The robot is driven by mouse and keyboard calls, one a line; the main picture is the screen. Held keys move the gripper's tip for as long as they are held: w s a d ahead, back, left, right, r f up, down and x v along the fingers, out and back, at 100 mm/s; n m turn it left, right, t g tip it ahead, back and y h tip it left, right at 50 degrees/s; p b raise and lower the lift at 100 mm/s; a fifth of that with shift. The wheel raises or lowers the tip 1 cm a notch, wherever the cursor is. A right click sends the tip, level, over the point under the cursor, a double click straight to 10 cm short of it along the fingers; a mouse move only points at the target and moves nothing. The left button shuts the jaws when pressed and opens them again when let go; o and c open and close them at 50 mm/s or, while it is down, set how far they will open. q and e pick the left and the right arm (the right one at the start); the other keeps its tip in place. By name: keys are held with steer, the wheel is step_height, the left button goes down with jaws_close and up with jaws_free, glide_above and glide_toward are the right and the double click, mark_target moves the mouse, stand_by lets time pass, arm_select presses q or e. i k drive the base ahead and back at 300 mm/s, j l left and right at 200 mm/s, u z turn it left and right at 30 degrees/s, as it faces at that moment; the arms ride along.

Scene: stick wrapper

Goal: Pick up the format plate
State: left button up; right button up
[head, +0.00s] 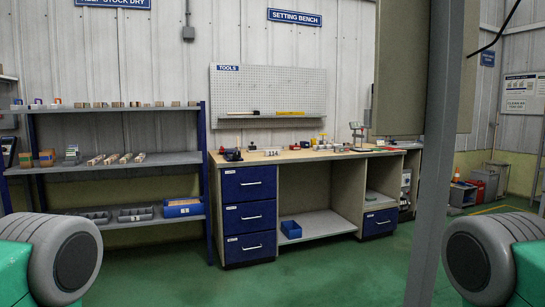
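I cannot tell for sure which thing is the format plate. A small pale piece marked with what looks like 114 (271,153) is at the front edge of the setting bench (330,155), left of its middle; it is too small to tell whether it is a plate or a label. Several small items lie on the bench top, among them a dark one (232,155) at the left end. Only rounded grey and green parts of my own body show at the lower corners. Neither gripper is in view.
A blue-framed shelf (120,162) with boxes and trays stands left of the bench. A grey post (432,170) and panel (412,70) block part of the right side. A blue bin (291,229) sits under the bench. The green floor (270,285) before it is clear.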

mark_target(272, 152)
steer(key=i+j+u, duration=0.15)
steer(key=i, duration=0.15)
steer(key=i+j+u, duration=0.15)
steer(key=i, duration=0.2)
steer(key=i+z, duration=0.1)
steer(key=i, duration=0.4)
steer(key=i+j+z, duration=0.1)
steer(key=i, duration=0.4)
steer(key=i+j+z, duration=0.1)
steer(key=i, duration=0.35)
steer(key=i+j, duration=0.3)
steer(key=i, duration=0.2)
steer(key=l+z, duration=0.05)
